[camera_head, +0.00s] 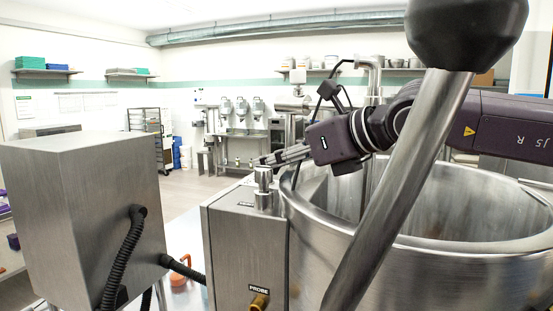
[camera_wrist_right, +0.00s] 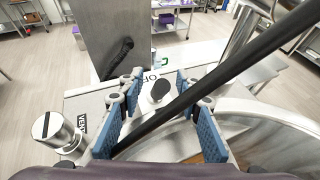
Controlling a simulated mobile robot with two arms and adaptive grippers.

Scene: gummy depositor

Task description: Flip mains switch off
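In the wrist view, a small round switch with a black top (camera_wrist_right: 159,91) stands on the steel housing (camera_head: 245,250), beside a partly hidden label that seems to read "OFF". I take it for the mains switch. My right gripper (camera_head: 274,158) is open above the housing. In the wrist view its blue-padded fingers (camera_wrist_right: 157,97) stand on either side of the switch, with a gap to each; whether they are down at its height is unclear. In the head view the switch cannot be made out, apparently hidden behind a silver knob (camera_head: 264,186). My left gripper is not in view.
A silver knob labelled "VENT" (camera_wrist_right: 60,132) stands left of the fingers. A dark rod (camera_wrist_right: 230,75) crosses the wrist view between the fingers. A large steel kettle (camera_head: 440,270) lies to the right, a steel box with hoses (camera_head: 80,220) to the left.

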